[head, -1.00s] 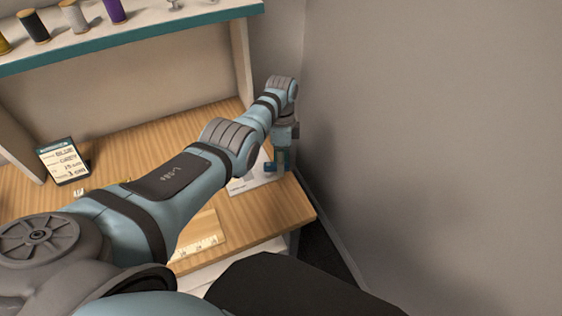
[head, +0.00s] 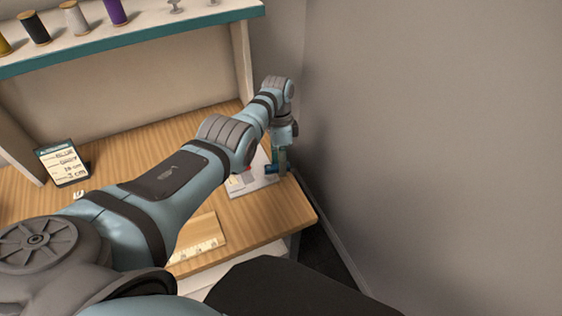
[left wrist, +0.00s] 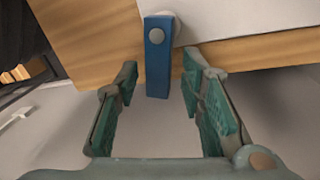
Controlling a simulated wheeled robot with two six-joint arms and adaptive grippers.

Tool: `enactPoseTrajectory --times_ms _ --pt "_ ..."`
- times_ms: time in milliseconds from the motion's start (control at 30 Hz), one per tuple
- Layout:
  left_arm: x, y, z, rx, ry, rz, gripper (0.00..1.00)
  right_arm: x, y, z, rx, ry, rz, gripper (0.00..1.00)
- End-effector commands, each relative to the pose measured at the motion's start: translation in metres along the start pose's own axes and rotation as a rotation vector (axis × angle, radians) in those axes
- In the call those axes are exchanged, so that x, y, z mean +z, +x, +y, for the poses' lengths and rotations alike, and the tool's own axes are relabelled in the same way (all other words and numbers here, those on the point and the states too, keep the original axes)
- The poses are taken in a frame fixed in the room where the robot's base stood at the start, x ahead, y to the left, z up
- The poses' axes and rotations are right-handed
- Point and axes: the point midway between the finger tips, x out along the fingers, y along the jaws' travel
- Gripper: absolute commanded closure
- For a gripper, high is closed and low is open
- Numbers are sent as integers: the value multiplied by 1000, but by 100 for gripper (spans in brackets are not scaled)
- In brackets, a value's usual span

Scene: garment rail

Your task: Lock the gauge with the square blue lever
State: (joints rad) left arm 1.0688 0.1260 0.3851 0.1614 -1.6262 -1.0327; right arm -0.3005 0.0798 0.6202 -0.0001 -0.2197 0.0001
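The square blue lever (left wrist: 158,58) shows in the left wrist view, hanging from a round grey pivot at the edge of a pale plate (left wrist: 240,16). My left gripper (left wrist: 157,75) is open. Its two green-padded fingers stand on either side of the lever, with visible gaps, and nothing is gripped. In the head view my left gripper (head: 279,164) points down at the table's right end, beside the pale plate (head: 246,188), which seems to be the gauge's base. The arm hides part of the plate. My right gripper is not in view.
The wooden table (head: 276,213) ends just right of the gripper, near a grey wall (head: 430,150). A written card (head: 63,164) stands at the left. A ruler (head: 196,249) lies near the front edge. A shelf with thread spools (head: 75,18) is above.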

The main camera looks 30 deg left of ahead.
Motion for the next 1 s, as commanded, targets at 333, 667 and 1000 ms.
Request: enactPoseTrajectory --times_ms 333,667,1000 --pt "-1 -12 -1 -2 1 2 64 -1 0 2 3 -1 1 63" --pt "-1 -97 -1 -2 1 2 64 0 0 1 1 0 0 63" --pt "-1 -120 0 1 0 -1 64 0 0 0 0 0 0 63"
